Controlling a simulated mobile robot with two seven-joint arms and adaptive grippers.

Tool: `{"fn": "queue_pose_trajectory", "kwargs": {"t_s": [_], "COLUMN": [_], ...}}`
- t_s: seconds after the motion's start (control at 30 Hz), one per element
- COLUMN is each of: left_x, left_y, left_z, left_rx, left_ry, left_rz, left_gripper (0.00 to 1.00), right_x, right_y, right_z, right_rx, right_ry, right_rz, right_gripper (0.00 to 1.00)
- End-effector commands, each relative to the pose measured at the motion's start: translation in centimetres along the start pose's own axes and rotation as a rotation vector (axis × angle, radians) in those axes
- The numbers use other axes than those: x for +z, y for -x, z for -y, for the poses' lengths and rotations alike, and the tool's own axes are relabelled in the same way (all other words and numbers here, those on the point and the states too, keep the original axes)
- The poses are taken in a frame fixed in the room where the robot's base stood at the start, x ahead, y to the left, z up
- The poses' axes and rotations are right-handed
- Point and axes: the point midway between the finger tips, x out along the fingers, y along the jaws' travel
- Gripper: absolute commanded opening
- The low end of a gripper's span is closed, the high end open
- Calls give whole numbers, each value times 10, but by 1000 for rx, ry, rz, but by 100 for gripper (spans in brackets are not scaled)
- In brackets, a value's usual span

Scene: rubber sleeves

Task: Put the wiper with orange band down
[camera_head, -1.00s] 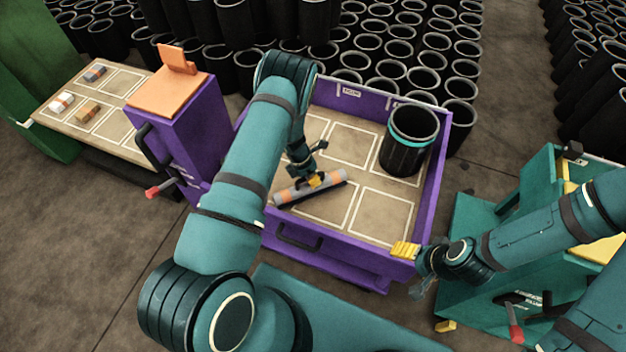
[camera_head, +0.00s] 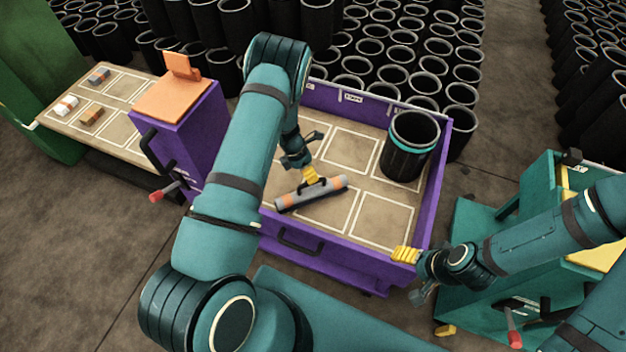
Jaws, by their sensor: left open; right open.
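The wiper with orange band (camera_head: 327,188) is a grey bar with orange bands and a dark handle. It lies slightly slanted on the floor of the purple tray cart (camera_head: 436,205), across the white outlined cells near the front left. My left gripper (camera_head: 311,175) is open, with its yellow fingertips just above and behind the wiper, at its handle. I cannot tell whether the fingertips touch the handle.
A black cylinder with a teal band (camera_head: 408,150) stands in the cart's back right. A purple box with an orange top (camera_head: 178,100) stands at left, beside a table (camera_head: 118,139) holding small blocks. Many black tubes fill the back. The cart's right front cells are clear.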

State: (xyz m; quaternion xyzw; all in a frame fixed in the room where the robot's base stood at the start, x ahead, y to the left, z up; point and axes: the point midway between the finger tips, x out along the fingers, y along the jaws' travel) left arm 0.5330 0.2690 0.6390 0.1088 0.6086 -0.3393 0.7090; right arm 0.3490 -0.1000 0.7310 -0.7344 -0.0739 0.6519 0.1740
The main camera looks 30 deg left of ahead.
Motion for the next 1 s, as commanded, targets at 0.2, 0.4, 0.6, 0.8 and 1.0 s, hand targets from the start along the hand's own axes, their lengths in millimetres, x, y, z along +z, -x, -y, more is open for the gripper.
{"fn": "queue_pose_trajectory", "kwargs": {"t_s": [0.2,0.4,0.6,0.8,1.0], "left_x": [1,-1,-29,-51,-38], "left_y": [41,55,38,24,33], "left_z": [0,2,48,143,226], "left_rx": [1,-1,-21,-53,23], "left_ry": [1,-9,-351,-1210,-1992], "left_rz": [2,-4,-104,-182,-112], "left_gripper": [34,34,34,34,34], "right_x": [1,1,2,2,1], "right_y": [9,12,11,11,11], "right_z": [3,4,4,4,4], "right_rx": [0,0,0,0,0], "right_ry": [-1,-1,-1,-1,-1], "right_rz": [4,6,7,6,6], "right_gripper": [74,74,74,74,74]}}
